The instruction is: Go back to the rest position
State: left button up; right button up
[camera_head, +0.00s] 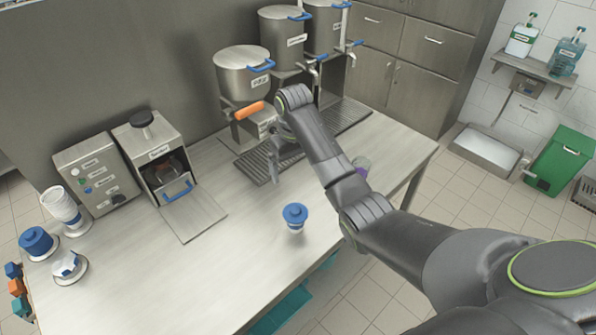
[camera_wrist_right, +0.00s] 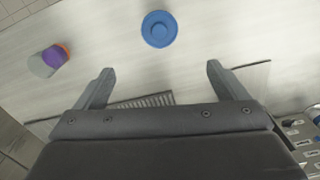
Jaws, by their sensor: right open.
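My right gripper (camera_head: 277,160) is above the table, near the drip grate, with its arm reaching in from the right. In the right wrist view the gripper (camera_wrist_right: 160,85) has its two fingers wide apart with nothing between them. A cup with a blue lid (camera_head: 295,216) stands upright on the table, apart from the gripper. Its round blue lid also shows in the right wrist view (camera_wrist_right: 159,29), beyond the fingertips. My left gripper is not in view.
Steel dispensers (camera_head: 243,75) with blue handles stand at the back above a drip grate (camera_head: 259,169). A sealing machine (camera_head: 153,160) has its front flap down. Stacked cups (camera_head: 62,207) and blue lids (camera_head: 37,240) stand at left. A purple-and-grey cup (camera_wrist_right: 50,60) is partly behind my arm.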

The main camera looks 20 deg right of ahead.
jog(key=s+d+f+m+t, duration=0.15)
jog(key=s+d+f, duration=0.25)
jog(key=s+f, duration=1.05)
jog(key=s+d+r+t+h, duration=0.1)
jog(key=s+d+r, duration=0.15)
jog(key=s, duration=0.95)
jog(key=s+d+r+t+h, duration=0.1)
jog(key=s+r, duration=0.3)
jog(key=s, duration=0.8)
notch_tip(320, 180, down, 32)
jog(key=d+g+b, duration=0.1)
jog(key=b, duration=0.6)
jog(key=s+f+b, duration=0.2)
jog(key=s+f, duration=0.3)
jog(key=f, duration=0.3)
jog(key=s+f+g+b, duration=0.1)
jog(key=s+f+b, duration=0.2)
jog(key=s+f, duration=0.2)
jog(key=s+a+f+y+b, duration=0.1)
jog(key=s+f, duration=0.4)
jog(key=f, duration=0.6)
jog(key=shift+m+b, duration=0.45)
jog(key=shift+b, duration=0.35)
jog(key=shift+a, duration=0.1)
